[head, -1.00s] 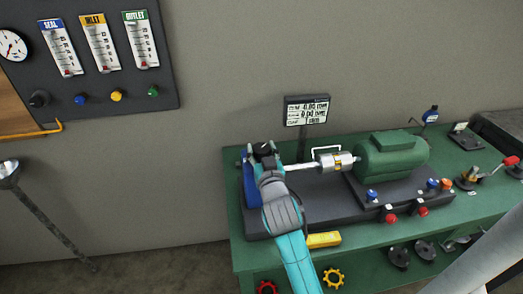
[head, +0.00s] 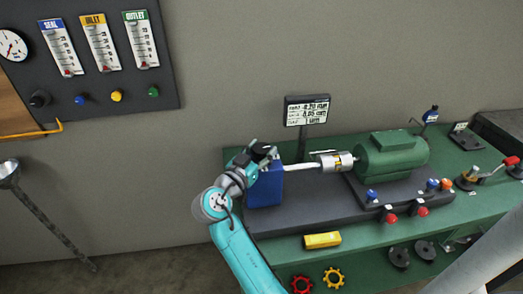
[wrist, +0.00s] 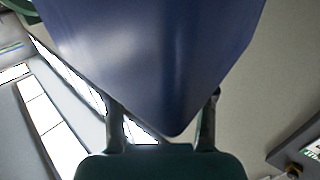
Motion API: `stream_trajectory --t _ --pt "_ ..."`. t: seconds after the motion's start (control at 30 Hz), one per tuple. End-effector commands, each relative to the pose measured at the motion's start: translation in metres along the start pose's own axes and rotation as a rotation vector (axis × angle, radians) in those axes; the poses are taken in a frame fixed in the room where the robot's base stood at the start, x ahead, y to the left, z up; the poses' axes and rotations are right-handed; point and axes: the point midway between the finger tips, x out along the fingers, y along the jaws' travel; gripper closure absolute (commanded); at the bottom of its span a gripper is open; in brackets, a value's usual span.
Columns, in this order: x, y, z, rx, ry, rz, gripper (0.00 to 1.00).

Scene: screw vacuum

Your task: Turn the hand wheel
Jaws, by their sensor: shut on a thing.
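A blue housing (head: 265,187) stands at the left end of the dark base plate, with a pale shaft (head: 300,167) running right from it. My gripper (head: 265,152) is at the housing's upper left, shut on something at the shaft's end. The hand wheel cannot be made out; my gripper and the housing cover that spot. In the wrist view, the blue housing (wrist: 165,55) fills the upper middle, and my gripper's two fingers (wrist: 162,100) stand apart on either side of its lower tip.
A silver coupling (head: 336,162) joins the shaft to a green motor (head: 392,155). A small display (head: 307,111) stands behind. A yellow block (head: 322,240) lies at the bench's front edge.

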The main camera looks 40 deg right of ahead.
Motion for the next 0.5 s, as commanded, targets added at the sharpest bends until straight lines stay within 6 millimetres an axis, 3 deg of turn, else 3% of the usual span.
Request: stream_trajectory --t 0.5 --pt "0.0013 -0.0012 0.0013 -0.004 -0.003 0.487 0.81"
